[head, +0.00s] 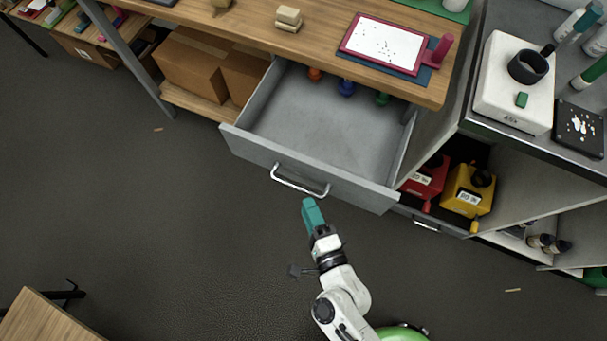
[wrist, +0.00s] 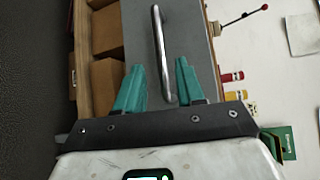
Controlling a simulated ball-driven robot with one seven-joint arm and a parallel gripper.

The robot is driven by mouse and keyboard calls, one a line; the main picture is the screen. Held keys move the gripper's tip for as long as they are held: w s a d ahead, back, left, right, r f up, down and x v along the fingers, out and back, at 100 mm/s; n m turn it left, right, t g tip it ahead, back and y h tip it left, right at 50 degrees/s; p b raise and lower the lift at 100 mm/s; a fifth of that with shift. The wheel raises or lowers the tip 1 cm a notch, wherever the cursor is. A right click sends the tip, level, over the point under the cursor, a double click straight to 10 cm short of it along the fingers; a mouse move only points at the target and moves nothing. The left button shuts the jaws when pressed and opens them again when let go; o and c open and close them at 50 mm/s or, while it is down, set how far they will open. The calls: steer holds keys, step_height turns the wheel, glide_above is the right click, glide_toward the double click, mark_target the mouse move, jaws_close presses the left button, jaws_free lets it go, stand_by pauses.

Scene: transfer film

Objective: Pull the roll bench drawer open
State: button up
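The grey roll bench drawer (head: 330,125) stands pulled well out from under the wooden bench top in the head view. Its silver bar handle (head: 300,183) is on the front panel (head: 245,150). My gripper (head: 309,207) has teal fingers and is just in front of the handle's right end, with a small gap showing. In the wrist view my gripper (wrist: 160,68) is open, its two fingers apart. The handle (wrist: 158,50) shows between them, closer to the right finger. I see no grip on it.
Small orange, blue (head: 347,87) and green items sit at the drawer's back. Cardboard boxes (head: 200,68) are on the shelf left. Red and yellow containers (head: 468,190) stand in an open lower drawer right.

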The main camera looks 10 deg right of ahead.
steer(key=shift+b+v, duration=0.3)
steer(key=shift+v, duration=1.7)
